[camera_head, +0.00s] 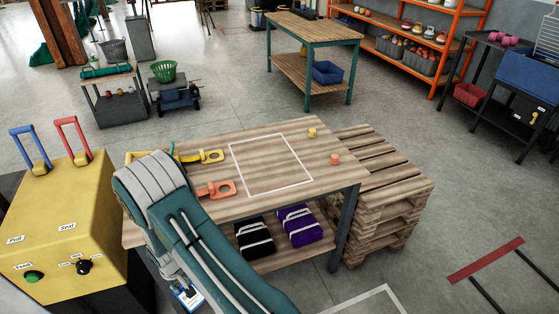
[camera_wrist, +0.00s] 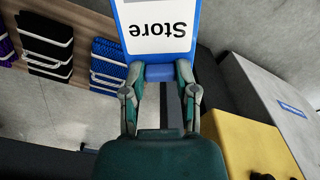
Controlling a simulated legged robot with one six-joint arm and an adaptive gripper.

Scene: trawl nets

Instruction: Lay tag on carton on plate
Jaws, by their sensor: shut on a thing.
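A blue-framed tag with a white face reading "Store" (camera_wrist: 158,28) is held in my gripper (camera_wrist: 160,76). The fingers are shut on the tag's narrow blue end, and the word is upside down in the wrist view. In the head view the tag (camera_head: 188,295) shows low beside the yellow box, left of the worktable's lower shelf. My arm covers most of the gripper there. I cannot pick out a carton or a plate with certainty in either view.
The wooden worktable (camera_head: 300,185) bears a white outlined square, yellow and orange pieces. Black (camera_head: 254,237) and purple (camera_head: 299,226) bundles lie on its lower shelf. A yellow box (camera_head: 62,225) with handles stands left, stacked pallets (camera_head: 385,190) right. Floor at right is mostly clear.

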